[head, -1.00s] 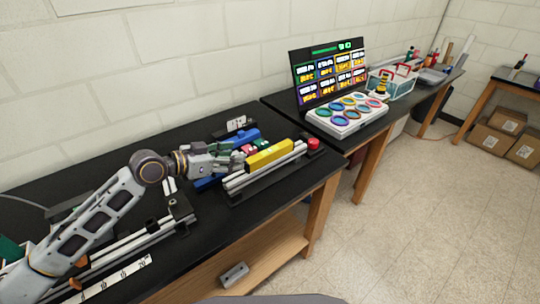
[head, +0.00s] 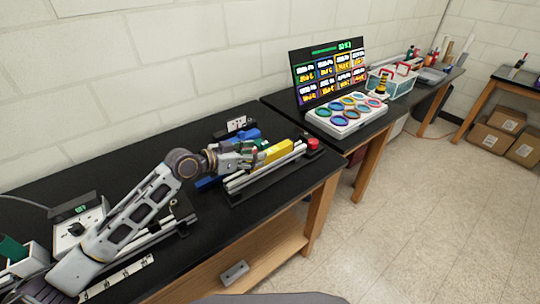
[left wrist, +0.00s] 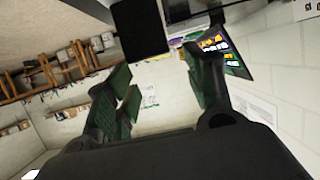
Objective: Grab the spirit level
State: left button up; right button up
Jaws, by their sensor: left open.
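The yellow spirit level (head: 279,151) lies along the light metal extrusion frame (head: 266,170) on the black bench. My left gripper (head: 252,152) is at the level's left end in the head view and hides that end. Its jaws are open; whether a finger touches the level cannot be told. In the left wrist view, the dark fingers of my left gripper (left wrist: 165,95) stand apart with nothing seen between them, and I cannot make out the level there. My right gripper is not in view.
A red knob (head: 312,144) sits at the frame's right end. Blue bins (head: 248,136) stand behind the gripper. A white tray of coloured discs (head: 346,114) and a screen (head: 328,72) stand farther right. The bench's front right corner is clear.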

pick_arm(q)
jog(key=shift+w+d+f, duration=0.1)
jog(key=shift+w+d, duration=0.05)
jog(key=shift+d, duration=0.05)
dwell(0.3)
